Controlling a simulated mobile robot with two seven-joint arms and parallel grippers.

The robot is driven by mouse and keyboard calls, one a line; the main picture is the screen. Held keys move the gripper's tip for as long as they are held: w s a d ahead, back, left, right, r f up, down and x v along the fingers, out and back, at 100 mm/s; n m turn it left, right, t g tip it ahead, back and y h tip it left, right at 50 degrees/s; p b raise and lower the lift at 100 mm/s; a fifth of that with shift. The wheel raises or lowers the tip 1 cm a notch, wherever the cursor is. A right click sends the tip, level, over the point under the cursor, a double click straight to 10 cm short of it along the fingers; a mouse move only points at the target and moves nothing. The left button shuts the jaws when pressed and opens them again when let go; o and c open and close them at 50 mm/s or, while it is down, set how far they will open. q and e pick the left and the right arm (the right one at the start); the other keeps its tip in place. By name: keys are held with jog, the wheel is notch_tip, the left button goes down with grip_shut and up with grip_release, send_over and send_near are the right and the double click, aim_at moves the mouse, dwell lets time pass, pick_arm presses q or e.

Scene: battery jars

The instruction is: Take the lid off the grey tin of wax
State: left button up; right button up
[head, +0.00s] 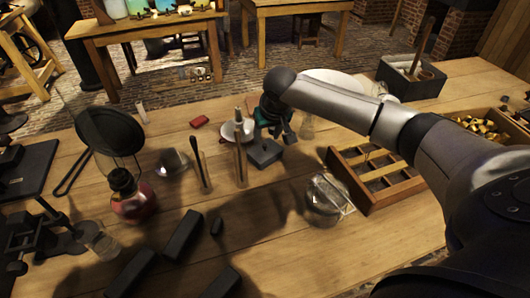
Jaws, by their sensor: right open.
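A small grey box (264,153), which looks like the grey tin of wax, stands on the wooden table near the middle. Its lid cannot be told apart from its body at this size. My right gripper (273,132) is just above and behind the grey box in the picture, pointing down, open and with nothing visible between its fingers. Whether it touches the box cannot be told. My right arm comes in from the right and covers part of the table. My left gripper is not in view.
A compartmented wooden tray (375,198) and glass jar (326,198) are to the right.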

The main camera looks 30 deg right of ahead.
aim_at(265, 145)
jog(key=shift+w+f, duration=0.1)
jog(key=shift+f, duration=0.25)
jog(key=b+x, duration=0.2)
jog(key=x, duration=0.1)
jog(key=shift+w+d+f, duration=0.1)
jog(key=shift+d+f, duration=0.1)
jog(key=shift+f, duration=0.1)
jog(key=shift+w+f, duration=0.15)
jog(key=shift+f, duration=0.25)
jog(key=c, duration=0.8)
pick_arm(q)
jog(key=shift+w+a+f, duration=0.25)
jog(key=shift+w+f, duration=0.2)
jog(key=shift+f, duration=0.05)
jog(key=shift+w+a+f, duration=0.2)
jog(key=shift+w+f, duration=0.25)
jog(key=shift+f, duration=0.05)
pick_arm(e)
grip_shut()
